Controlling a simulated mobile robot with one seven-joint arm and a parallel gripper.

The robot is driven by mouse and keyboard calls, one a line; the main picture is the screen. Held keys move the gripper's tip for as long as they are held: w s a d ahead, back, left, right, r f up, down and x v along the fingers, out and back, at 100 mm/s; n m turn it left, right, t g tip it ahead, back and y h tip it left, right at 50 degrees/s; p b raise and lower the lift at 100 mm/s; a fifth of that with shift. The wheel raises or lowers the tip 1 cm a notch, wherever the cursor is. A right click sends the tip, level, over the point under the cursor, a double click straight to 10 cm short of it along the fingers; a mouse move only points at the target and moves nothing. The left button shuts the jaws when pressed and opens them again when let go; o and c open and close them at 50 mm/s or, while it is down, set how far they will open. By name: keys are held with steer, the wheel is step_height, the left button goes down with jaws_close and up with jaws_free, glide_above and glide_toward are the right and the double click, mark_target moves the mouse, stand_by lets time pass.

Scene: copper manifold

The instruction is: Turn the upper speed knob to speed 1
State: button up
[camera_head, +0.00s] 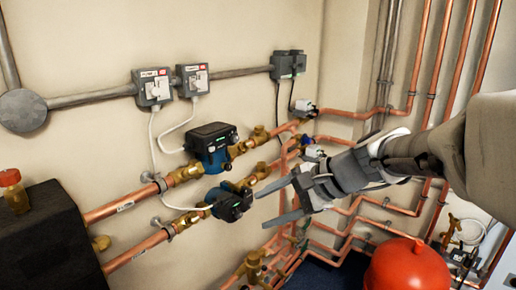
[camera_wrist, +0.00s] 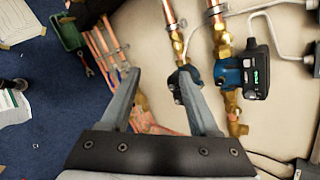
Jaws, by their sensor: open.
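The upper pump (camera_head: 212,145) is blue with a black control head and sits on the upper copper pipe. In the wrist view it shows at the right (camera_wrist: 240,75), its dark face bearing small green marks and a round light spot. I cannot make out a speed knob or its setting clearly. The lower pump (camera_head: 230,203) sits below it; in the wrist view it (camera_wrist: 180,84) is partly hidden behind a finger. My gripper (camera_head: 262,207) is open and empty, right of the lower pump and below the upper one. Its two fingers also show in the wrist view (camera_wrist: 158,73).
Copper pipes (camera_head: 125,205) with brass valves (camera_head: 185,174) run along the wall. Grey switch boxes (camera_head: 153,88) hang above on conduit. A red vessel (camera_head: 408,265) stands at lower right, a black box (camera_head: 45,240) at left. A green bin (camera_wrist: 68,32) stands on the blue floor.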

steer(key=w+m+t+y, duration=0.2)
steer(key=w+m+y, duration=0.1)
steer(key=w+m, duration=0.3)
steer(key=m+t+y+b, duration=0.2)
steer(key=m+t, duration=0.3)
steer(key=m, duration=0.1)
glide_toward(237, 140)
steer(key=shift+n, duration=0.3)
steer(key=x, duration=0.8)
steer(key=shift+w+a+p, duration=0.1)
steer(key=shift+w+p, duration=0.05)
steer(key=shift+p, duration=0.15)
jaws_close()
